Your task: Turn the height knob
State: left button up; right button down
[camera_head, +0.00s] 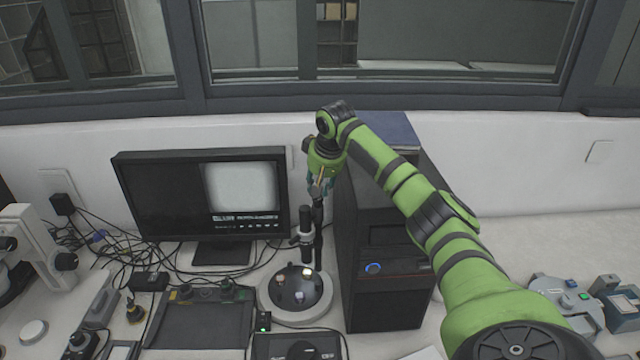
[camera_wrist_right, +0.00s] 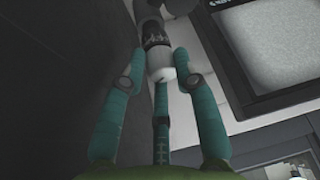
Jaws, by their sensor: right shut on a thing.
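A small inspection stand with a round base (camera_head: 322,305) and a dark upright post stands between the monitor and the black computer tower. A dark tube (camera_head: 305,222) is mounted on it above the base. My right gripper (camera_head: 319,192) points down at the top of the post. In the wrist view the teal fingers of my right gripper (camera_wrist_right: 160,58) are shut around a dark part with a white end (camera_wrist_right: 163,74), which seems to be the height knob. The fingers and the knob's small size in the head view hide its details. My left gripper is not in view.
The monitor (camera_head: 150,205) is close on the left, and the computer tower (camera_head: 385,300) is close on the right. Cables and a dark flat pad (camera_head: 205,322) lie on the left. A microscope (camera_head: 35,240) stands at the far left. The window wall is behind.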

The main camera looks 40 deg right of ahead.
jog(key=shift+w+r, duration=0.25)
jog(key=shift+r, duration=0.15)
jog(key=c, duration=1.1)
grip_release()
jog(key=shift+o, duration=0.5)
jog(key=shift+f, duration=0.3)
jog(key=v, duration=1.2)
jog(key=shift+w, duration=0.1)
